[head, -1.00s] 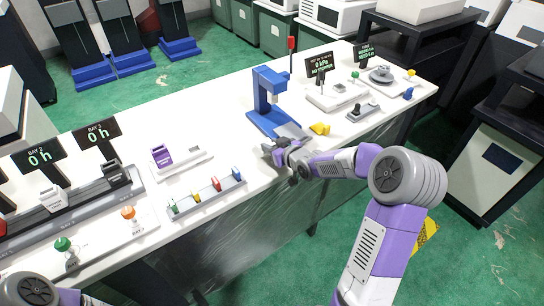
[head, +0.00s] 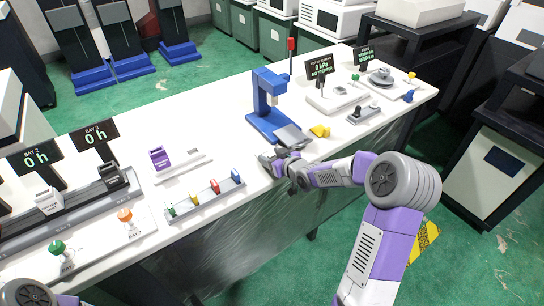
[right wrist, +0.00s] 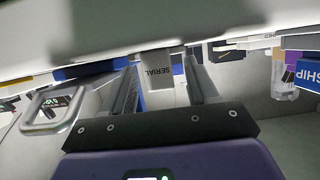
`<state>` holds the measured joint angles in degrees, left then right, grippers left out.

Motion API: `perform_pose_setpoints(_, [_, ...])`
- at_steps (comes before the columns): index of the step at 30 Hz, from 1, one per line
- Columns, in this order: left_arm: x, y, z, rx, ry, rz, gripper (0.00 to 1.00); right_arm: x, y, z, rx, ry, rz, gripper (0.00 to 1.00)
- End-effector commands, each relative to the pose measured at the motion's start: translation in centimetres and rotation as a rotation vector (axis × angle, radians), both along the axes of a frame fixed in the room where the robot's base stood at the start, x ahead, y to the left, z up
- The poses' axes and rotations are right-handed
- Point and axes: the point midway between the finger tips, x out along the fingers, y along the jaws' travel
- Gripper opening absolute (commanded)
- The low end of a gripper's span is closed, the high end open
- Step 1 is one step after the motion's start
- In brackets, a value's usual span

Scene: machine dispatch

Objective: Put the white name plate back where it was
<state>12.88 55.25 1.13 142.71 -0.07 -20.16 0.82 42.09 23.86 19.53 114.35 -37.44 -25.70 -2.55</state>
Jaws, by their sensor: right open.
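My right gripper (head: 272,160) is open at the front edge of the white table, just in front of the blue press (head: 266,102). In the right wrist view its two fingers (right wrist: 163,84) stand apart. A small white plate (right wrist: 158,68) with the word SERIAL, upside down in that view, shows in the gap between them. I cannot tell whether either finger touches it. In the head view I cannot make this plate out behind the gripper. A grey slanted plate (head: 293,137) is beside the gripper at the press. Only part of my left arm shows; its gripper is outside the picture.
A yellow piece (head: 320,131) lies right of the press. A grey rack (head: 205,197) with several coloured pieces stands to the left. A white holder (head: 184,165) with a purple block (head: 159,158) is behind it. A black-knobbed box (head: 364,114) stands further right.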

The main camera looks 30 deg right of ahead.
Motion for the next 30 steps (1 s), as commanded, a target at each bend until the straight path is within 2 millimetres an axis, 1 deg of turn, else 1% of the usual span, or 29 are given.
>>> perform_pose_setpoints(5, [0.0, 0.0, 0.5, 0.0, 0.0, 0.0, 0.0, 0.0, 0.0, 0.6, 0.0, 0.0, 0.0, 0.59])
perform_pose_setpoints(8, [0.0, 0.0, 1.0, 0.0, 0.0, 0.0, 0.0, -1.4, -0.3, 1.2, -0.002, 0.002, -0.004, 0.59])
perform_pose_setpoints(15, [0.0, 0.0, 2.9, 0.0, 0.0, 0.0, 0.0, -6.3, -0.6, 3.4, -0.003, 0.002, -0.003, 0.59])
perform_pose_setpoints(18, [0.0, 0.0, 3.6, 0.0, 0.0, 0.0, 0.0, -8.1, -0.8, 4.1, -0.002, 0.001, -0.004, 0.59])
perform_pose_setpoints(21, [0.0, 0.0, 4.1, 0.0, 0.0, 0.0, 0.0, -9.6, -0.8, 4.6, -0.002, 0.001, -0.002, 0.59])
perform_pose_setpoints(25, [0.0, 0.0, 4.4, 0.0, 0.0, 0.0, 0.0, -10.7, -0.9, 5.0, -0.001, 0.0, -0.001, 0.59])
perform_pose_setpoints(30, [0.0, 0.0, 4.5, 0.0, 0.0, 0.0, 0.0, -11.1, -0.9, 5.0, 0.001, 0.0, -0.001, 0.59])
